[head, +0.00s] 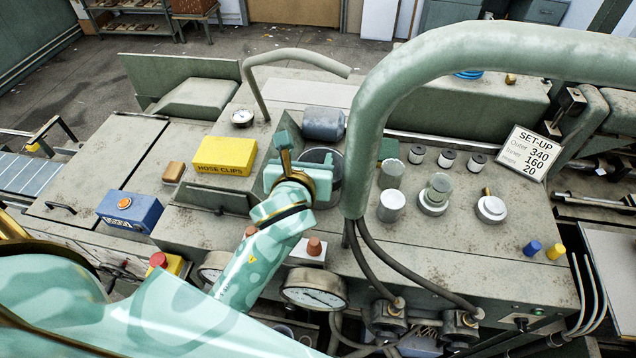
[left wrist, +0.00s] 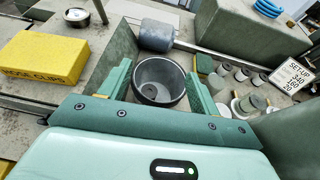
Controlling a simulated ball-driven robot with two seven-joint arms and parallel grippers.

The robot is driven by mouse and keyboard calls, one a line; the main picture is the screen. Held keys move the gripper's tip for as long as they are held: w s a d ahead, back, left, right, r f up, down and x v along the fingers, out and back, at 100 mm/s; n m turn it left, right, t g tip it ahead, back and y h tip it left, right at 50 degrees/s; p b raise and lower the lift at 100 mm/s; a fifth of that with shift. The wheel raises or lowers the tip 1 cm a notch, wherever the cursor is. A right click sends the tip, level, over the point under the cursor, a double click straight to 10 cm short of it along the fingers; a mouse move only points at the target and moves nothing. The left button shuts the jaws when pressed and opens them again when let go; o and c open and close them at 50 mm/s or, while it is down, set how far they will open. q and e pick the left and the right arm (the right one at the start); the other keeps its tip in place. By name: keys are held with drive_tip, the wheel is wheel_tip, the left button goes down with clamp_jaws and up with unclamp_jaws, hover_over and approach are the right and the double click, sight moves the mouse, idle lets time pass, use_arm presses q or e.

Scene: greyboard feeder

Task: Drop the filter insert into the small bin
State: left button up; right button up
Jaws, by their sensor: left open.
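The small bin (head: 333,157) is a dark round open cup, partly hidden behind my left gripper (head: 299,172) in the head view. In the left wrist view the bin (left wrist: 178,69) shows between the two spread fingers of the left gripper (left wrist: 160,88). The gripper is open, with nothing between its fingers. My right gripper is not in view.
A thick curved green pipe (head: 372,110) rises right of the bin. A grey cylinder (head: 323,123) lies behind it. A yellow hose-clips box (head: 224,153) stands left. Several small cylinders and a set-up sign (head: 530,153) are on the right. Gauges (head: 313,287) line the front.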

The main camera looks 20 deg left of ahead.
use_arm(q)
drive_tip(key=v, duration=0.6)
drive_tip(key=shift+s, duration=0.2)
drive_tip(key=shift+d+r, duration=0.1)
drive_tip(key=shift+r, duration=0.05)
